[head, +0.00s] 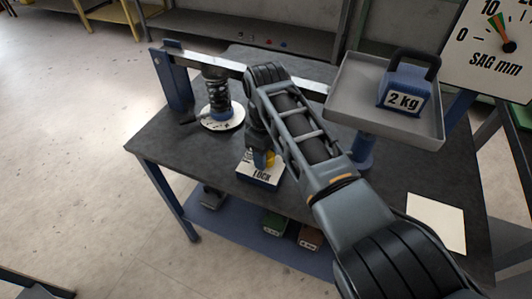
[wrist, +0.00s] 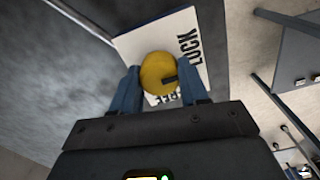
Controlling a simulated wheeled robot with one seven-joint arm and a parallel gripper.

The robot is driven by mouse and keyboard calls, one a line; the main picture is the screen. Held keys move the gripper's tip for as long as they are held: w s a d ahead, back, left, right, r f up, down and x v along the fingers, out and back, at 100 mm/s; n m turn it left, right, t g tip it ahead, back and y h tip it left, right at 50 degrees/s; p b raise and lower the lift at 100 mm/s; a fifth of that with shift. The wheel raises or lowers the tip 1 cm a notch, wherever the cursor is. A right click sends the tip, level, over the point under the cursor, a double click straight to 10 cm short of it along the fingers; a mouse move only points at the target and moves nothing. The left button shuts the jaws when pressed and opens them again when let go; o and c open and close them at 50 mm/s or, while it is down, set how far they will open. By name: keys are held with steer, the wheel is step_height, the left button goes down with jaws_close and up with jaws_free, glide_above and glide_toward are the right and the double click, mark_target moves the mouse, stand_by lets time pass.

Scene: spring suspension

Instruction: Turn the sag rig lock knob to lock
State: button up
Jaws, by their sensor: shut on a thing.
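The lock knob is a round yellow knob (wrist: 158,73) with a dark pointer mark on its right side in the wrist view. It sits on a white-topped block (wrist: 192,37) lettered LOCK, with a second word partly covered by the knob. In the head view the knob (head: 270,160) shows only in part behind my arm, above the LOCK block (head: 259,179). My gripper (wrist: 163,85) has one blue finger on each side of the knob and is shut on it. In the head view the gripper (head: 262,158) is mostly hidden by my arm.
A spring (head: 217,92) stands on a white dial plate (head: 222,119) left of my arm. A grey tray (head: 347,97) holds a 2 kg weight (head: 404,85) on the right. The SAG mm gauge (head: 490,50) is at top right. A blank card (head: 436,222) lies on the dark table (head: 180,150).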

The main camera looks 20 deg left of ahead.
steer(key=o, duration=1)
steer(key=shift+o, duration=0.2)
steer(key=shift+r, duration=0.15)
step_height(320, 180, up, 8)
steer(key=shift+f, duration=0.2)
